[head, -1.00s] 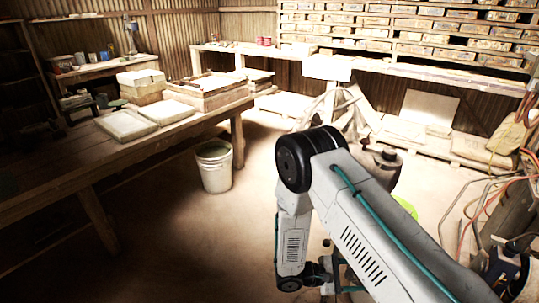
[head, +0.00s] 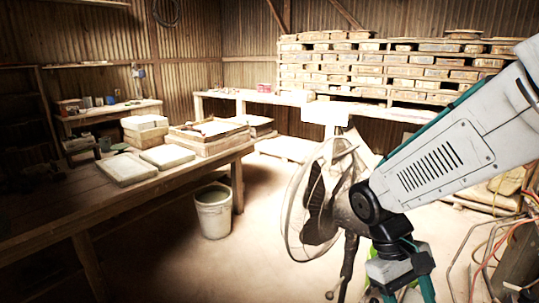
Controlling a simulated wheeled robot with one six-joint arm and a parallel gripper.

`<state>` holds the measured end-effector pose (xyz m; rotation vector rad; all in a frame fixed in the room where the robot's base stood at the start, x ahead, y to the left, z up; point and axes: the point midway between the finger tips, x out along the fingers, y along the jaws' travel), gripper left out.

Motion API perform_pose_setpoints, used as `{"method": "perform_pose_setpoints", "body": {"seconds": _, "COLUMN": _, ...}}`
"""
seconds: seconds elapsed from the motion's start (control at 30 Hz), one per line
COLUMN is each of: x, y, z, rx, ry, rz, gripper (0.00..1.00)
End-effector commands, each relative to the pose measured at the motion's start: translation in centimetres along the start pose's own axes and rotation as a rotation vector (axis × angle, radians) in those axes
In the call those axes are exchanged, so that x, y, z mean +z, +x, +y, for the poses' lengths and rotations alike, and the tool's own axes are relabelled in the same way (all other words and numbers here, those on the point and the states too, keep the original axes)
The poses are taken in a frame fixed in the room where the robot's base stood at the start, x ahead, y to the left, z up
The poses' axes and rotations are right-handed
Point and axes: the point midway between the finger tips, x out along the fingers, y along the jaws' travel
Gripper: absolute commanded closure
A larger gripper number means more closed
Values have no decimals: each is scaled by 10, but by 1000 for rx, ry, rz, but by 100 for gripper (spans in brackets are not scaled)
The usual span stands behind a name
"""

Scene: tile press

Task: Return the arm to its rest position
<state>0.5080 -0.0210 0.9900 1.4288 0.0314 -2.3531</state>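My arm comes in from the right edge, and its forearm slopes down to a dark wrist joint. Below the joint, my gripper (head: 405,290) hangs at the bottom edge of the head view. Grey and teal parts of it show, but its fingertips are cut off by the frame, so I cannot tell whether it is open or shut. I see nothing clearly held in it. The floor and a small patch of yellow-green show around it.
A large caged fan (head: 318,200) stands just left of my wrist and overlaps it in the picture. A wooden table (head: 180,185) with pale slabs is at left. A white bucket (head: 213,212) stands beside it. Hoses lie at right. The middle floor is clear.

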Motion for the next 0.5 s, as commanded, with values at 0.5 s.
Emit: {"method": "perform_pose_setpoints", "body": {"seconds": 0.5, "x": 107, "y": -42, "z": -10, "rx": -251, "ry": 241, "rz": 463, "gripper": 40}}
